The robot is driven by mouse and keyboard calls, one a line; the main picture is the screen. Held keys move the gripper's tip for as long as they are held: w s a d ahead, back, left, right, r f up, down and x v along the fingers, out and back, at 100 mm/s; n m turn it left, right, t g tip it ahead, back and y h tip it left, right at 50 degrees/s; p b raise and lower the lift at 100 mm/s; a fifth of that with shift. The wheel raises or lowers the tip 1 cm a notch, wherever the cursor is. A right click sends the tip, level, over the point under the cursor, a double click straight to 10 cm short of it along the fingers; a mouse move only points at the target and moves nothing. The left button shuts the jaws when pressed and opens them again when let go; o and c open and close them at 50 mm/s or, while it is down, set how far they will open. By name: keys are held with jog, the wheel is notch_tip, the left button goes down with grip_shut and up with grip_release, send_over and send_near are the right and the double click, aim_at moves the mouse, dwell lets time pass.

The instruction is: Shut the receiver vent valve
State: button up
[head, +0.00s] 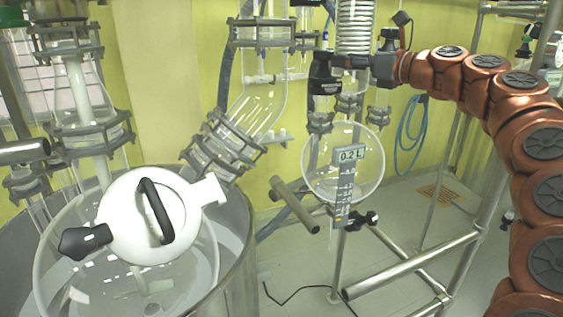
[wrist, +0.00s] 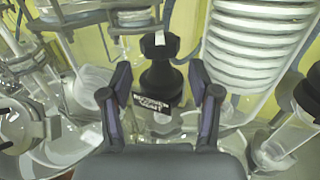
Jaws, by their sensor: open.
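A black valve with a dark knob and a small label (wrist: 160,72) stands upright in the middle of the wrist view; the label's print is too blurred to read surely. In the head view this black valve (head: 324,76) is left of the coil condenser, above the round glass receiver (head: 322,178) with a 0.2 L display. My gripper (wrist: 160,88) is open, with one finger on each side of the valve body. I cannot tell whether the fingers touch it. In the head view my gripper (head: 346,62) reaches it from the right and partly hides its surroundings.
A coil condenser (head: 355,25) stands close behind my gripper, and it fills the upper right of the wrist view (wrist: 262,40). Another black-capped fitting (wrist: 312,92) is at the right edge. A large vessel with a white lid (head: 140,225) is at the lower left.

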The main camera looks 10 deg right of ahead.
jog(key=s+a+f+n+g+h+p, duration=0.1)
jog(key=s+a+f+n+g+h, duration=0.1)
jog(key=s+a+f+n+g, duration=0.6)
jog(key=shift+s+a+f+n+h, duration=0.3)
jog(key=shift+s+a+f+n, duration=3.2)
jog(key=shift+s+a, duration=1.65)
jog(key=shift+s+d+r+n, duration=0.3)
jog(key=shift+s+d+r, duration=0.05)
jog(key=shift+s+d, duration=0.15)
